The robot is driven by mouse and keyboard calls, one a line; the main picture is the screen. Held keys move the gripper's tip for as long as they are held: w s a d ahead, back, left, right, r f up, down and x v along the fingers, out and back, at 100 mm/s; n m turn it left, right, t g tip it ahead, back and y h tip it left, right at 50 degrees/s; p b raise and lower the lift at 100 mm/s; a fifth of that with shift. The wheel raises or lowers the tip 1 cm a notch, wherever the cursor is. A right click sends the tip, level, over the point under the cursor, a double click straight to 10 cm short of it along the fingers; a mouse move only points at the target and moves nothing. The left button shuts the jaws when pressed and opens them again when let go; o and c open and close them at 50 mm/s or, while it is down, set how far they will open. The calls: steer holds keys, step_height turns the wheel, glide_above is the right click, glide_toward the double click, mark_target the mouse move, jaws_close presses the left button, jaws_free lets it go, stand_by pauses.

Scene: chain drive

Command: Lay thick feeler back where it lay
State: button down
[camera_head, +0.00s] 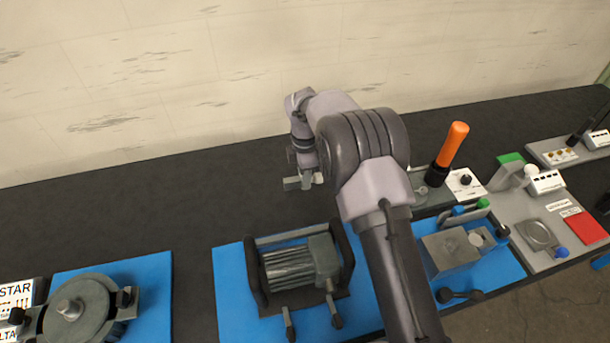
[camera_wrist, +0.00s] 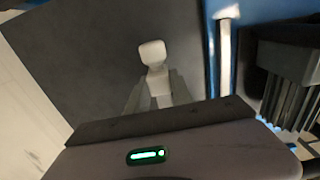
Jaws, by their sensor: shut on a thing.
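My gripper (camera_wrist: 156,92) is shut on a small pale piece with a rounded, blocky head and a narrower neck, which I take to be the thick feeler (camera_wrist: 153,53). The head sticks out past the fingertips in the wrist view; the rest is hidden between the jaws. In the head view my gripper (camera_head: 304,182) is over the dark bench top, behind the blue mat with the motor, and the held piece shows only as a small pale patch. I cannot tell its height above the bench.
The finned motor (camera_head: 288,266) stands on a blue mat (camera_head: 229,298) just in front. To the right are an orange-handled tool (camera_head: 452,145), a grey board with a red patch (camera_head: 585,229) and a grey block (camera_head: 449,252). A round pulley (camera_head: 78,310) is at left. The bench behind is bare.

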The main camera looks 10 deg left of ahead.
step_height(320, 180, down, 7)
steer(key=b, duration=0.3)
steer(key=shift+f+b, duration=0.2)
steer(key=shift+b, duration=0.1)
steer(key=c, duration=1)
jaws_free()
steer(key=shift+c, duration=0.2)
step_height(320, 180, up, 16)
steer(key=p, duration=0.4)
steer(key=shift+r, duration=0.25)
steer(key=shift+r+p, duration=0.3)
steer(key=shift+r, duration=0.2)
